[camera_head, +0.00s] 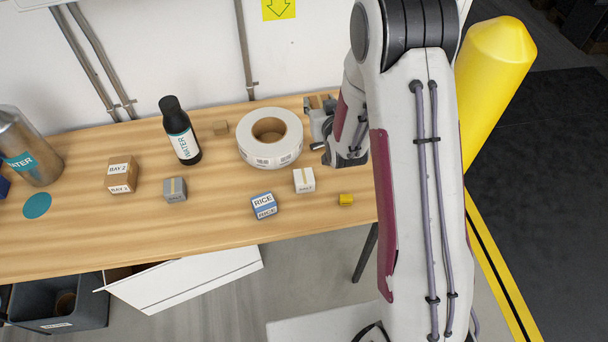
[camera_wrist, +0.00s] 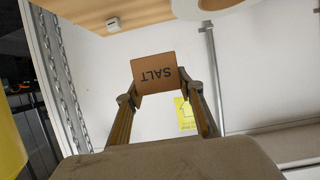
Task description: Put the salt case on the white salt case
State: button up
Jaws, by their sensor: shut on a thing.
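My gripper (camera_head: 322,128) is at the back right of the table, beside the large white roll. It is shut on a brown salt case, which shows in the wrist view (camera_wrist: 155,72) between the two fingers with the word SALT upside down. In the head view the held salt case (camera_head: 318,102) is partly hidden by my gripper. A small white case with a tan stripe (camera_head: 304,180) sits on the table, in front of my gripper and to its left; its front lettering is too small to read surely. The held case is apart from it.
On the wooden table (camera_head: 90,235) are the white roll (camera_head: 270,155), a black bottle (camera_head: 181,132), a blue RICE box (camera_head: 264,206), a yellow piece (camera_head: 346,199), a grey box (camera_head: 175,190) and a brown box (camera_head: 122,176). A yellow post (camera_head: 497,75) stands right of my arm.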

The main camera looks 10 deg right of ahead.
jog(key=shift+s+d+r+n+y, duration=0.1)
jog(key=shift+s+d+n+y, duration=0.05)
jog(key=shift+d, duration=0.25)
jog(key=shift+s+d+r+n+y, duration=0.1)
jog(key=shift+d+n+y, duration=0.05)
jog(key=shift+d, duration=0.2)
jog(key=shift+s+d+r+n+y, duration=0.25)
jog(key=shift+s+d+n+y, duration=0.25)
jog(key=shift+y, duration=0.1)
jog(key=s+n+y, duration=0.1)
jog(key=n+g+y, duration=0.4)
jog(key=n+y, duration=0.3)
send_over(304, 176)
jog(key=shift+f, duration=0.45)
jog(key=shift+f, duration=0.1)
jog(key=shift+f, duration=2.85)
jog(key=shift+f, duration=0.15)
jog(key=shift+f, duration=1.9)
